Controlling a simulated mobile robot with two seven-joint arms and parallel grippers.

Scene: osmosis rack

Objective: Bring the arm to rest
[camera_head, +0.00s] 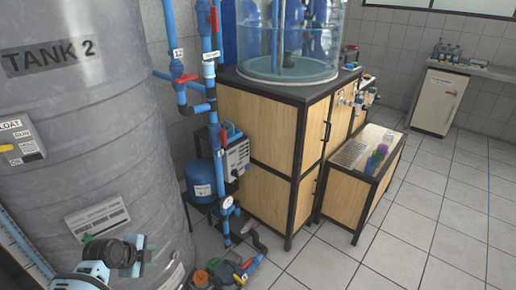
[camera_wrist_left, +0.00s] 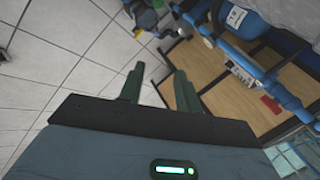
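My left arm comes in at the bottom left of the head view, and its gripper (camera_head: 143,256) is in front of the large grey tank labelled TANK 2 (camera_head: 75,140). In the left wrist view the two dark green fingers (camera_wrist_left: 158,88) stand apart with a gap between them. The gap is empty and shows floor and wood panels beyond. The left gripper is open and touches nothing that I can see. My right gripper is in neither view.
Blue pipes with red valves (camera_head: 208,70) run upright beside the tank. A wooden cabinet (camera_head: 262,130) carries a clear water tank (camera_head: 285,68). A low wooden bench (camera_head: 350,190) stands to its right. Pipe fittings (camera_head: 225,272) lie low near my gripper. The tiled floor (camera_head: 440,215) at right is clear.

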